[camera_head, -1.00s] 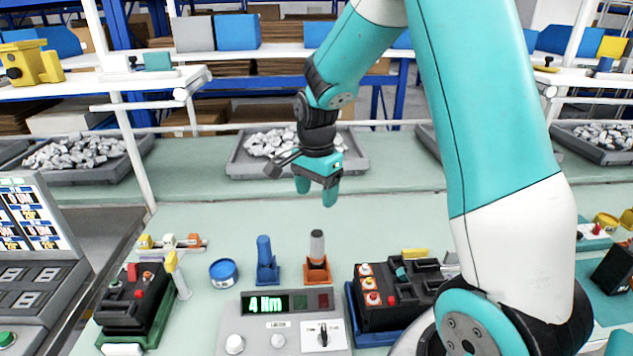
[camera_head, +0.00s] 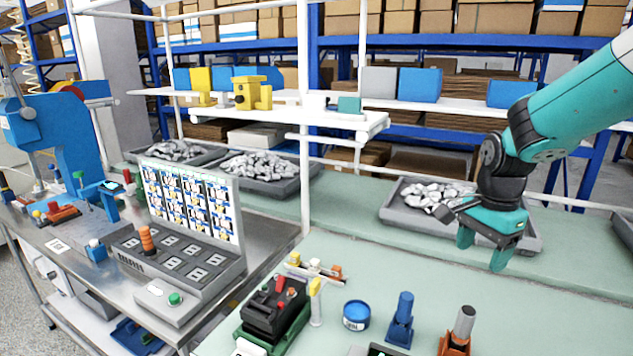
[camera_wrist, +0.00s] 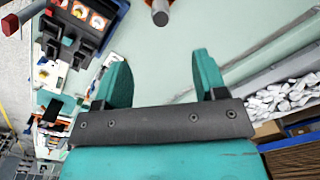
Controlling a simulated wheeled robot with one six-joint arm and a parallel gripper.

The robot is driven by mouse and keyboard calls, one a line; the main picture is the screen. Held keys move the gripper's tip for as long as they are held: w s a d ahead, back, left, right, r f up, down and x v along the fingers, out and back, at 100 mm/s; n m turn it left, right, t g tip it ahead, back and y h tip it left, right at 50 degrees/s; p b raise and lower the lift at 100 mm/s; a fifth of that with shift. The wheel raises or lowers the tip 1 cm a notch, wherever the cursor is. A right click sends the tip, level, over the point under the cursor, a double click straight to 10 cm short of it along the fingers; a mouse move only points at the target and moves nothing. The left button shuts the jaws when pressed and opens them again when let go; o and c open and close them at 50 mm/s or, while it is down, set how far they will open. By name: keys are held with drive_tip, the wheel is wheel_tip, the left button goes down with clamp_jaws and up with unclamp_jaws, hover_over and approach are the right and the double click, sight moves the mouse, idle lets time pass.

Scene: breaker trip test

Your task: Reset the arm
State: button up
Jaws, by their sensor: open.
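My gripper (camera_head: 483,251) is in the right part of the head view, raised above the pale green bench, with its teal fingers apart and nothing between them. My teal arm reaches in from the right edge. In the wrist view my gripper (camera_wrist: 160,82) shows two spread fingers over the bench top. The end of a grey cylinder (camera_wrist: 160,14) is at the top edge, apart from the fingers.
Below the gripper stand an orange holder with a grey-topped tool (camera_head: 461,328), a blue holder (camera_head: 400,322), a blue round tin (camera_head: 356,315) and a black breaker unit (camera_head: 275,308). A grey parts tray (camera_head: 400,217) lies behind. A panel station (camera_head: 195,270) stands left.

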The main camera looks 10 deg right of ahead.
drive_tip(key=s+a+r+n+y, duration=0.2)
drive_tip(key=s+a+r+n, duration=0.1)
drive_tip(key=s+a+n, duration=0.7)
drive_tip(key=s+a+r+n+y, duration=0.2)
drive_tip(key=s+a+r+n, duration=0.1)
drive_tip(key=s+a+n, duration=0.7)
drive_tip(key=shift+s+a+n, duration=0.4)
drive_tip(key=shift+s+n, duration=0.4)
drive_tip(key=shift+n, duration=0.1)
